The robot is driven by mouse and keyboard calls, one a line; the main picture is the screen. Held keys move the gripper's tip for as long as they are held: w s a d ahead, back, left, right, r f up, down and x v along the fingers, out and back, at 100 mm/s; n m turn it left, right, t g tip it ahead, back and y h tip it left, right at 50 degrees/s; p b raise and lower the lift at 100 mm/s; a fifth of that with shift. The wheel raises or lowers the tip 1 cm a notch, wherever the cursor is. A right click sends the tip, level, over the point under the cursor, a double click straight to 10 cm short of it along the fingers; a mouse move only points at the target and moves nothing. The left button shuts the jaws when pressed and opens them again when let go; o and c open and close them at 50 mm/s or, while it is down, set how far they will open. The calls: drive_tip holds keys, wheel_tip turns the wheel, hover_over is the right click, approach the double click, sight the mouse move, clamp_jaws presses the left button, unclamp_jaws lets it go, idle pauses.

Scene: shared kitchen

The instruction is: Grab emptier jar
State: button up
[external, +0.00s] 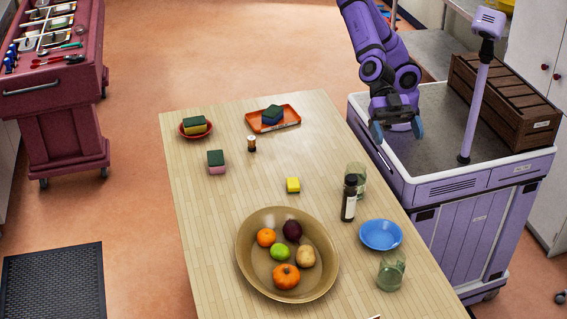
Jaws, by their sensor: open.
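Two greenish, see-through glass jars stand on the right side of the wooden table. The farther jar (360,178) is partly hidden behind a dark bottle. The nearer jar (391,272) stands near the right table edge, just below a blue plate. How full each jar is cannot be told clearly at this size. My gripper (397,129) is open and empty, pointing down, up and to the right of the farther jar in the picture. It is apart from both jars.
The dark bottle (349,199) stands close to the farther jar. A blue plate (381,235) lies between the jars. A large bowl (246,275) of fruit is left of them. Sponges, an orange tray (291,122) and a small shaker (252,144) are farther back. The table's middle is mostly clear.

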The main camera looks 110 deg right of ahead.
approach(397, 268)
drive_tip(key=shift+f+x, duration=0.2)
drive_tip(key=shift+x, duration=1.5)
drive_tip(key=shift+f+x, duration=0.15)
drive_tip(key=shift+x, duration=1.55)
drive_tip(key=shift+s+d, duration=0.15)
drive_tip(key=c, duration=1.5)
drive_tip(key=shift+o, duration=0.2)
drive_tip(key=shift+r, duration=0.25)
drive_tip(key=s+d+r, duration=0.4)
drive_tip(key=s+d, duration=0.6)
drive_tip(key=d, duration=0.1)
drive_tip(key=shift+s+d+r, duration=0.25)
drive_tip(key=shift+s+d, duration=0.05)
drive_tip(key=shift+d, duration=0.05)
